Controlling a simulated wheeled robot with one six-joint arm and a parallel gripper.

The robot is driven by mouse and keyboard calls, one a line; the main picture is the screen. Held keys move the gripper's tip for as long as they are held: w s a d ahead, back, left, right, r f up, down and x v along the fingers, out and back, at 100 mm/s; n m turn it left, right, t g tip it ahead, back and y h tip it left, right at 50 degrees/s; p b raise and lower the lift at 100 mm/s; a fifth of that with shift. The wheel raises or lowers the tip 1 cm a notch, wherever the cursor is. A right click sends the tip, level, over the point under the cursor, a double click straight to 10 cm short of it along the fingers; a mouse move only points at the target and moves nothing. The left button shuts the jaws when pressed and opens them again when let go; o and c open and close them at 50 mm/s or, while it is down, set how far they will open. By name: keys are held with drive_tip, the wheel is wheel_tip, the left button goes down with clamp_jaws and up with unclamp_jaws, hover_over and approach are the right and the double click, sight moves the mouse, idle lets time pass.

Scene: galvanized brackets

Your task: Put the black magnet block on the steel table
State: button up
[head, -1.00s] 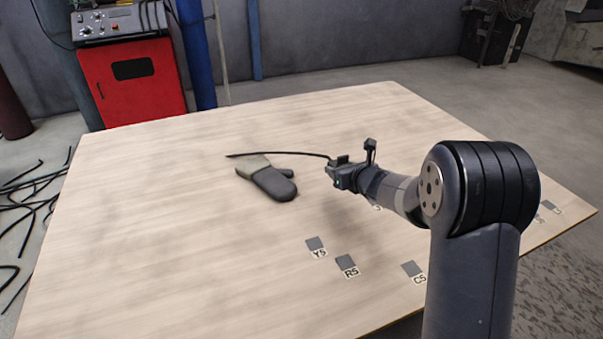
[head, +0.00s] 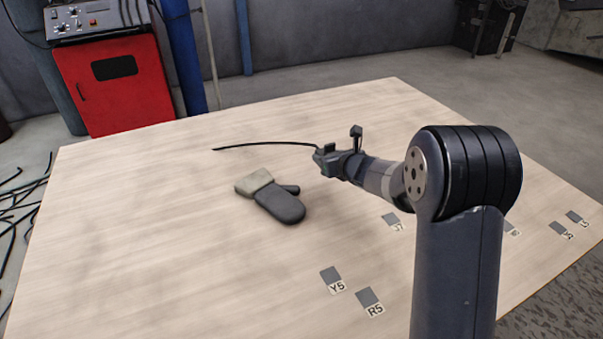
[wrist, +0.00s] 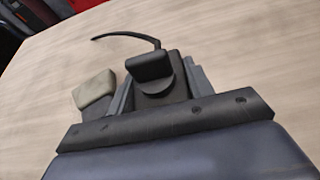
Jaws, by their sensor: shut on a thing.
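My gripper (head: 325,158) is above the pale table in the head view. It is shut on a dark thing from which a thin, curved black strand (head: 262,145) reaches left. In the wrist view the strand (wrist: 128,37) comes out beyond a dark blocky part (wrist: 150,68) between the grey fingers. I cannot tell whether this blocky part is the magnet block or part of my gripper. No separate black magnet block shows on the table. The table (head: 130,240) has a pale top with a wood-like grain, not a look of bare steel.
A dark grey glove (head: 280,203) with a pale cuff lies left of and nearer than my gripper. Small labelled grey squares, such as Y5 (head: 331,274) and R5 (head: 367,297), mark the near side. The table's left part is clear. A red cabinet (head: 118,85) stands behind.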

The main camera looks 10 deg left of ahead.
sight(325, 190)
drive_tip(key=shift+w+a+r, duration=0.1)
drive_tip(key=shift+w+a, duration=0.05)
drive_tip(key=shift+w, duration=0.1)
drive_tip(key=shift+w+a+f, duration=0.1)
drive_tip(key=shift+f, duration=0.25)
wheel_tip(325, 190, down, 9)
drive_tip(key=b, duration=0.3)
drive_tip(key=shift+f, duration=0.1)
drive_tip(key=shift+f, duration=0.15)
drive_tip(key=o, duration=1)
drive_tip(key=shift+f, duration=0.15)
drive_tip(key=o, duration=0.4)
drive_tip(key=shift+o, duration=0.2)
drive_tip(key=shift+r, duration=0.25)
